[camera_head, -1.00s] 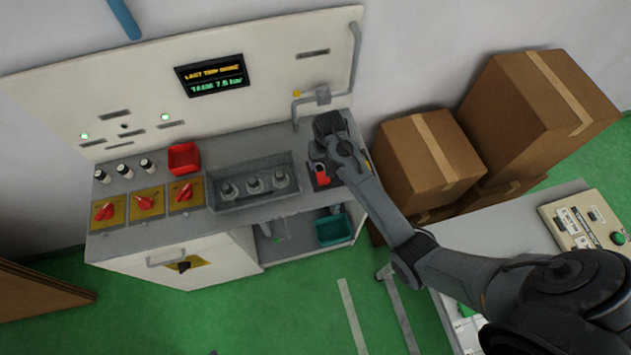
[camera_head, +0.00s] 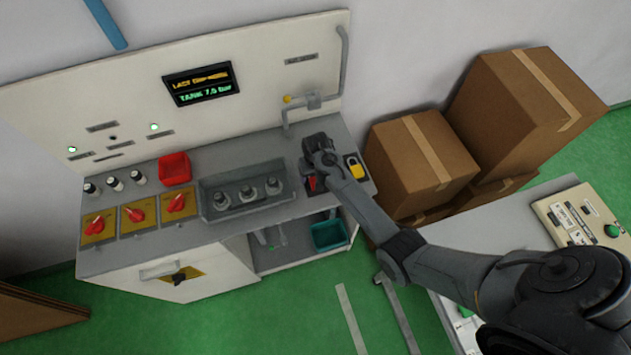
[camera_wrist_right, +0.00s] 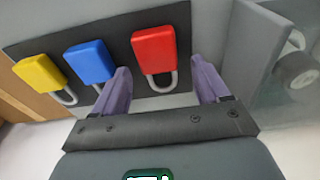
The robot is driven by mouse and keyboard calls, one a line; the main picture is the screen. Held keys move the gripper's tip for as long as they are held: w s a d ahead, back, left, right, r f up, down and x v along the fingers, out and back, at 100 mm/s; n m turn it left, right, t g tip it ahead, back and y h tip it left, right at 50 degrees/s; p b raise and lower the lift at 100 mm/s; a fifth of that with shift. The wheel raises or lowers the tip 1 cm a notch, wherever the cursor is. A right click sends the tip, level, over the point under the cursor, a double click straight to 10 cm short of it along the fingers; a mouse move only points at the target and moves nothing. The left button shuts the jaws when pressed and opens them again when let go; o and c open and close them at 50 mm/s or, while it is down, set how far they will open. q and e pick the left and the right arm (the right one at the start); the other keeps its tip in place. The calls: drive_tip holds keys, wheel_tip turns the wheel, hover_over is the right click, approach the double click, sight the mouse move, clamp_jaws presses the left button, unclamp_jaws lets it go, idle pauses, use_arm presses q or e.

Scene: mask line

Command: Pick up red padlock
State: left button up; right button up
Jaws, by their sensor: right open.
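The red padlock (camera_wrist_right: 154,50) lies on a dark board beside a blue padlock (camera_wrist_right: 90,61) and a yellow padlock (camera_wrist_right: 40,75) in the right wrist view. My right gripper (camera_wrist_right: 160,75) is open and empty, its two fingers pointing toward the red padlock, one to each side of its shackle end. I cannot tell whether they touch it. In the head view a little of the red padlock (camera_head: 311,183) shows beside my right gripper (camera_head: 312,177), and the yellow padlock (camera_head: 355,168) is in plain sight; the blue one is hidden there. My left gripper is out of view.
A grey tray with knobs (camera_head: 245,209) stands left of the padlock board. A red bin (camera_head: 175,168) and red rotary switches (camera_head: 138,212) are farther left. Cardboard boxes (camera_head: 420,165) stand right of the bench. A grey wall (camera_wrist_right: 247,50) rises close to the right finger.

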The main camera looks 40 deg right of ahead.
sight(314, 177)
drive_tip(key=shift+f, duration=0.35)
drive_tip(key=c, duration=1.1)
drive_tip(key=shift+r, duration=0.15)
drive_tip(key=shift+c, duration=0.2)
wheel_tip(314, 177, up, 18)
drive_tip(key=p, duration=1.9)
drive_tip(key=o, duration=0.5)
drive_tip(key=c, duration=0.4)
